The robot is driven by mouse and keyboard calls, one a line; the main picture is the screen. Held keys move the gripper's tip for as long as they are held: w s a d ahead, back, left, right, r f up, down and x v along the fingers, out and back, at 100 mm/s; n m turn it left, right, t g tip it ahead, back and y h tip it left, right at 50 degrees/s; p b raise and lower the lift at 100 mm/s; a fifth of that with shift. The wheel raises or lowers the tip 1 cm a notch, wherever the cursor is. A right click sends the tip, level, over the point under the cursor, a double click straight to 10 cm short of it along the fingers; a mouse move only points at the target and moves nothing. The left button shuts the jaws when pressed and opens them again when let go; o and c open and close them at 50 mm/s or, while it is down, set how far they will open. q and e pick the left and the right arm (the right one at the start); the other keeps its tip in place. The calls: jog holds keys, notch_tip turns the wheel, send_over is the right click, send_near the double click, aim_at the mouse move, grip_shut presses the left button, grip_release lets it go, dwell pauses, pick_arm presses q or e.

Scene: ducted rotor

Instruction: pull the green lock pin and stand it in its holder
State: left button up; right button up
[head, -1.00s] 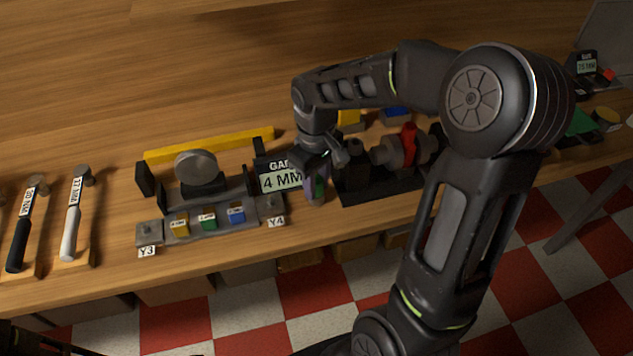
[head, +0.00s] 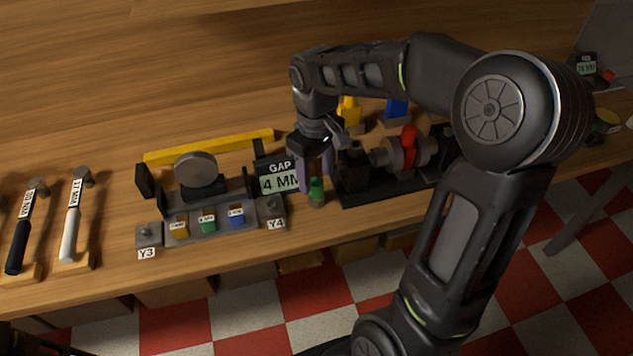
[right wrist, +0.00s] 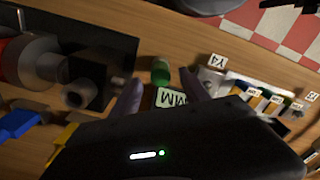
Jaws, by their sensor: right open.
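The green lock pin (head: 317,188) stands upright near the front of the bench, between the gap sign and the black rotor base. Its foot seems to sit in a small dark holder, too small to tell clearly. In the right wrist view, the green pin (right wrist: 161,70) shows just beyond the fingertips. My right gripper (head: 316,172) is open and empty, with its purple fingers behind and above the pin, apart from it. The fingers also show spread in the right wrist view (right wrist: 160,92). My left gripper is not in view.
The rotor (head: 390,152) with a red part lies on its black base (head: 385,188) right of the pin. The gap sign (head: 280,178) stands close left. Bare bench lies in front.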

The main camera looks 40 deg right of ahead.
aim_at(316, 182)
jog(key=shift+r, duration=1.85)
